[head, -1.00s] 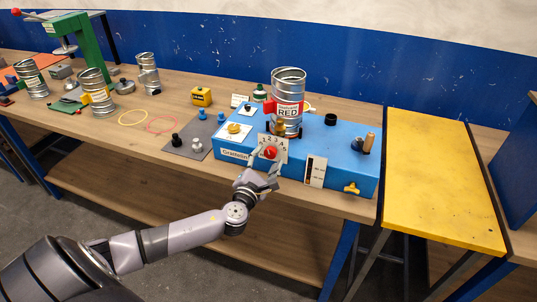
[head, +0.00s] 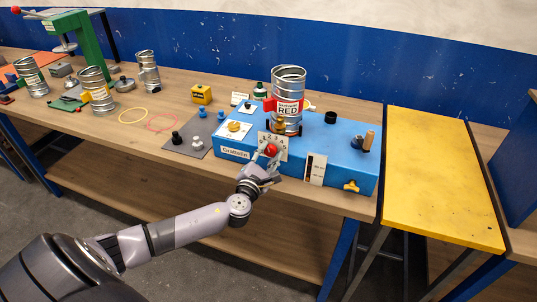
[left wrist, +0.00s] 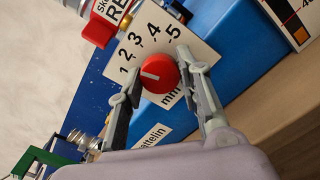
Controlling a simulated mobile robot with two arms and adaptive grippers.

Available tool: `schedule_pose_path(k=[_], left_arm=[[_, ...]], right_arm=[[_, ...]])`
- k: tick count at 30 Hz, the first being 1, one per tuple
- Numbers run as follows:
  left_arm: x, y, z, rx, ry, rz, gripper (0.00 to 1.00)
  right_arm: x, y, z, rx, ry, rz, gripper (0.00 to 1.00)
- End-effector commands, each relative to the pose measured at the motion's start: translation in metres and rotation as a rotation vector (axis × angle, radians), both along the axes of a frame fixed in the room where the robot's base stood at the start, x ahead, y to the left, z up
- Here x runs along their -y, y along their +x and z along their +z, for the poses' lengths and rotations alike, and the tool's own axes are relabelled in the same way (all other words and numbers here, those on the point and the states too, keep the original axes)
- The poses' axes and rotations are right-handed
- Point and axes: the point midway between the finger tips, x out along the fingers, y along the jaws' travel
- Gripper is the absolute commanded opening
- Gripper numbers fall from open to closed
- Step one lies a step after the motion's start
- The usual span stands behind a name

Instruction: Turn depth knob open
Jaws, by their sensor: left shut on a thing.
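The red depth knob (head: 271,150) sits on a white dial plate (left wrist: 192,50) on the front of the blue machine (head: 335,165). The dial is numbered 1 to 5. In the left wrist view the knob (left wrist: 158,73) shows a pale pointer mark aimed roughly at the 1. My left gripper (left wrist: 160,86) has a finger on each side of the knob and is shut on it. In the head view the left gripper (head: 266,163) reaches the dial from below and hides part of it. My right gripper is in neither view.
A metal duct (head: 288,88) with a red label stands upright on the machine. A yellow knob (head: 352,186) is on its front right. A grey mat (head: 187,140) with small knobs lies to the left. A yellow table (head: 440,175) stands to the right.

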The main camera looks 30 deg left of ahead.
Motion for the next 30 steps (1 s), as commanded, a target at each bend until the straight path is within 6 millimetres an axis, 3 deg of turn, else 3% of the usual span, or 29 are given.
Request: schedule_pose_path(k=[6,17,30], left_arm=[[0.000,0.000,0.000,-0.001,0.000,-0.001,0.05],[0.001,0.000,-0.001,0.012,-0.054,-0.001,0.05],[0.001,0.000,-0.003,0.092,-0.386,-0.001,0.05]], right_arm=[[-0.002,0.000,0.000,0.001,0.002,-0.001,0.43],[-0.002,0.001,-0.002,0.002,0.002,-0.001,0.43],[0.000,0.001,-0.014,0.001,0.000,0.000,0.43]])
